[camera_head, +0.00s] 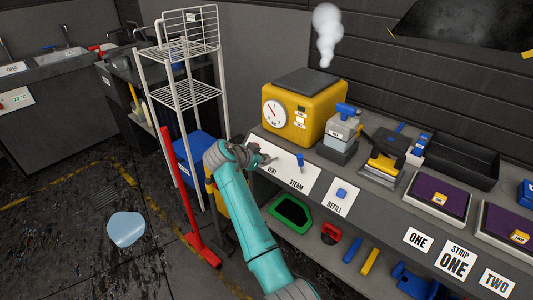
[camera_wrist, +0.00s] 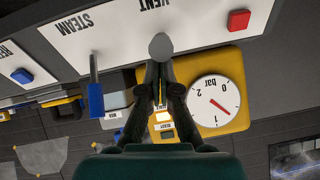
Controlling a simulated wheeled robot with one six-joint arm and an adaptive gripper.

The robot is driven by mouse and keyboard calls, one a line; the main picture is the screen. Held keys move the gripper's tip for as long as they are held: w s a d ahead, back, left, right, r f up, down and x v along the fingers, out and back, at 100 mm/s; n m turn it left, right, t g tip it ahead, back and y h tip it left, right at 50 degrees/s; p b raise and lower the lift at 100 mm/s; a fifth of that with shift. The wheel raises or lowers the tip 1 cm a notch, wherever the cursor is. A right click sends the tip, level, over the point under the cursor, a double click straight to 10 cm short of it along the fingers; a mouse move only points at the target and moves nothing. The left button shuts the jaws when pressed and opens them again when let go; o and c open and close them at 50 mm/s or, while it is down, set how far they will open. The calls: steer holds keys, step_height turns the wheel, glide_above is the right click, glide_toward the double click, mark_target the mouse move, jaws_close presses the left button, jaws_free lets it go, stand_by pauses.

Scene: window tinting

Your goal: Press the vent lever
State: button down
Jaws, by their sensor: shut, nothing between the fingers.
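The vent lever shows in the wrist view as a round grey knob (camera_wrist: 161,46) on the white panel (camera_wrist: 115,30) by the word VENT. My gripper (camera_wrist: 159,70) is shut and empty, its fingertips right at the knob; I cannot tell whether they touch. In the head view my gripper (camera_head: 262,159) is at the panel's left end, by the VENT label (camera_head: 272,169), and the lever is hard to make out there. The blue steam lever (camera_wrist: 95,95) stands beside it, apart from my fingers; it also shows in the head view (camera_head: 300,160).
A yellow boiler (camera_head: 318,115) with a pressure gauge (camera_head: 274,113) stands behind the panel, white steam (camera_head: 327,35) above it. A blue refill button (camera_head: 341,193) is to the right. A wire rack (camera_head: 190,95) and red-handled squeegee (camera_head: 175,180) stand left of my arm.

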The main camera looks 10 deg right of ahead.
steer(key=shift+s+a+f, duration=0.15)
steer(key=shift+a+f, duration=0.05)
steer(key=shift+f, duration=0.2)
steer(key=shift+s+f, duration=0.1)
steer(key=shift+f, duration=0.1)
steer(key=shift+a, duration=0.1)
steer(key=shift+s+a, duration=0.1)
steer(key=r+v, duration=0.1)
steer(key=v, duration=1)
steer(key=shift+r, duration=0.2)
steer(key=shift+s, duration=0.1)
